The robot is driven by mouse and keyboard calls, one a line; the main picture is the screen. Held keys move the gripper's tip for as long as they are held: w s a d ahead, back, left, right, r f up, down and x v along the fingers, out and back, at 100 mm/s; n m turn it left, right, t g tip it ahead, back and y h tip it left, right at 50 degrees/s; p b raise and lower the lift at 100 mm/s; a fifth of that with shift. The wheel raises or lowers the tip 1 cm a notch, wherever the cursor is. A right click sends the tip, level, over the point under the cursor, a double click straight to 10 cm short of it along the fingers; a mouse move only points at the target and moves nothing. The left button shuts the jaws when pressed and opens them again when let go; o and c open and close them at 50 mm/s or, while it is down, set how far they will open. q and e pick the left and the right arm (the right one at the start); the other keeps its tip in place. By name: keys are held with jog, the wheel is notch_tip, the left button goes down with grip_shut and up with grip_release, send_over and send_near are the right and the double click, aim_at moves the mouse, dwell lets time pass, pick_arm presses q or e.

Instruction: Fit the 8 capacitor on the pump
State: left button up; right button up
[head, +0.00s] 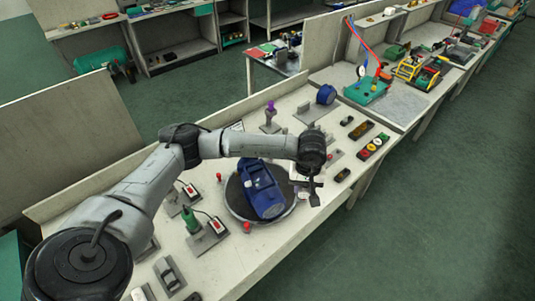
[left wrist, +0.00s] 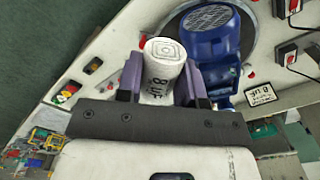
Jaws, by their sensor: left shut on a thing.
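The 8 capacitor (left wrist: 160,75) is a white can with "8 uF" in dark print. In the left wrist view it sits between the two purple fingers of my left gripper (left wrist: 161,84), which is shut on it. The blue pump (head: 262,188) lies on a dark round plate (head: 233,198) on the bench. The pump also shows in the left wrist view (left wrist: 210,40), beyond and to the right of the capacitor, apart from it. In the head view my left gripper (head: 314,190) is just right of the pump, and the capacitor is hard to make out there. My right gripper is not in view.
A small "8 uF" card (left wrist: 261,94) shows in the left wrist view. Red-button boxes (head: 217,225), a green-handled tool (head: 190,219) and a purple-topped tool (head: 270,108) stand around the plate. A tray of coloured buttons (head: 373,146) lies near the bench's right edge.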

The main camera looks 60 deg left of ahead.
aim_at(264, 181)
pick_arm(q)
jog(key=s+a+n+p, duration=0.1)
jog(key=a+n, duration=0.1)
jog(key=a, duration=0.3)
jog(key=s+a+f+n+p, duration=0.1)
jog(key=s+a+n, duration=0.1)
jog(key=a, duration=0.3)
jog(key=s+a+n+p, duration=0.2)
jog(key=a, duration=0.3)
jog(key=shift+s+f+n, duration=0.1)
jog(key=shift+f+n, duration=0.2)
jog(key=shift+f, duration=0.1)
jog(key=shift+a+f, duration=0.15)
jog(key=shift+f, duration=0.1)
jog(key=shift+f+b, duration=1.6)
jog(key=shift+f, duration=1.05)
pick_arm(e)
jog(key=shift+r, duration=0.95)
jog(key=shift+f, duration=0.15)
pick_arm(q)
jog(key=shift+f+b, duration=0.65)
jog(key=shift+b, duration=0.3)
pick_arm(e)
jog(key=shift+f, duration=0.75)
pick_arm(q)
jog(key=o, duration=0.8)
jog(key=shift+o, duration=0.2)
